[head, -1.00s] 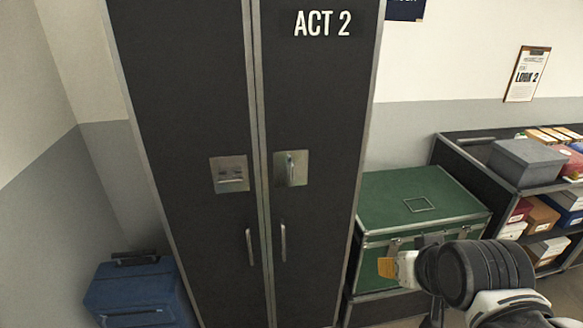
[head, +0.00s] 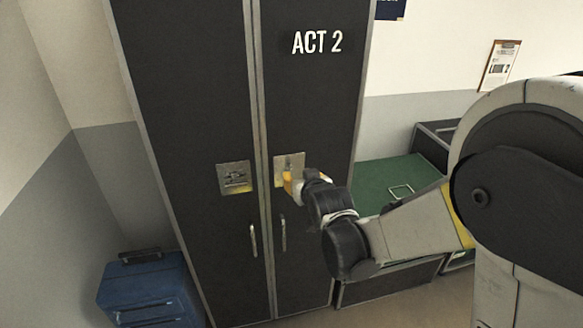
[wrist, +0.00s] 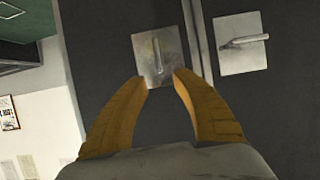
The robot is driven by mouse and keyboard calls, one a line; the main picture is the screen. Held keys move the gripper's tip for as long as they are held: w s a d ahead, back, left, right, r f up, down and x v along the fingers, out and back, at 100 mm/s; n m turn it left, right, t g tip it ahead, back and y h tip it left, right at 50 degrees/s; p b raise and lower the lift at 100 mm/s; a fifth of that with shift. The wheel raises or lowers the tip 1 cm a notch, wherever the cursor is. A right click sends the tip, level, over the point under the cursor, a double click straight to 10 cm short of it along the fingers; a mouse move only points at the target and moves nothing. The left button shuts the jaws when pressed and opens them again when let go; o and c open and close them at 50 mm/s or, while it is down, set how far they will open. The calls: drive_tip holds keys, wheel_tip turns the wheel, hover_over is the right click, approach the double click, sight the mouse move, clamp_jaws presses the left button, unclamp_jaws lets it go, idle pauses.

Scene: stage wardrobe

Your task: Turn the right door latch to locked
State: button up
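The right door latch is a small metal lever on a square plate (head: 280,161). It also shows in the wrist view (wrist: 157,53), with its lever pointing along the door's vertical. The left door latch (head: 234,178) has its lever lying crosswise, also clear in the wrist view (wrist: 243,40). My gripper (head: 288,178) is at the right latch, partly covering its plate in the head view. In the wrist view its yellow fingers (wrist: 163,80) are apart with nothing between them, just short of the lever's end. Whether they touch the plate I cannot tell.
The dark ACT 2 wardrobe (head: 315,90) has two door handles (head: 252,241) below the latches. A green trunk (head: 385,178) stands to the right, partly behind my arm. A blue case (head: 150,290) stands at the lower left.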

sight(292, 171)
drive_tip(key=b+x, duration=0.1)
drive_tip(key=x, duration=0.7)
drive_tip(key=shift+w+f, duration=0.1)
drive_tip(key=shift+w, duration=0.05)
clamp_jaws()
